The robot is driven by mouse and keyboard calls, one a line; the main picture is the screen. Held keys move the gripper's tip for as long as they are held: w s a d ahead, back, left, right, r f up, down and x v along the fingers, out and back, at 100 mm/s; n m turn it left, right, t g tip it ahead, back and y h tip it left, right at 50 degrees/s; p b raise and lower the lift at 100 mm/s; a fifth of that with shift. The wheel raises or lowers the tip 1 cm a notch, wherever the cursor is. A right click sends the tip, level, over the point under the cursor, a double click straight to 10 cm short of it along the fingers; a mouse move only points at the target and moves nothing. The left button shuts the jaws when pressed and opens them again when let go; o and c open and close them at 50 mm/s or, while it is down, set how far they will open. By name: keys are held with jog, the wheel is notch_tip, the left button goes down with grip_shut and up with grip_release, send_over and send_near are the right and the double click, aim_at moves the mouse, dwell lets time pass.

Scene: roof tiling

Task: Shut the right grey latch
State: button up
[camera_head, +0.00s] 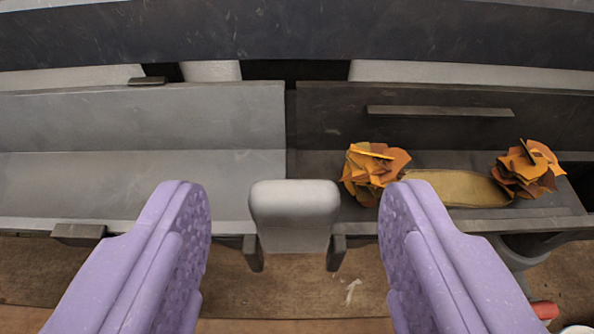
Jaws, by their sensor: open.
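A light grey latch (294,212) with a rounded, block-like head is in the middle of the view, at the front edge of the trough where its light and dark sections meet. Its lower part goes down between two small dark brackets. I cannot tell how far it is swung. It is the only such latch I see. My gripper (297,205) is open, with one purple finger left of the latch and one right of it. Clear gaps show between the latch and both fingers in the picture. Nothing is held.
The trough has a light grey left section (140,165) and a dark right section (325,125). Two clumps of orange leaves, left (373,170) and right (527,170), lie in the dark section with a tan strip (455,188) between them. A dark beam (300,35) crosses the top.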

jog(key=shift+w+f, duration=0.15)
jog(key=shift+w, duration=0.25)
jog(key=c, duration=1.1)
jog(key=shift+o, duration=0.2)
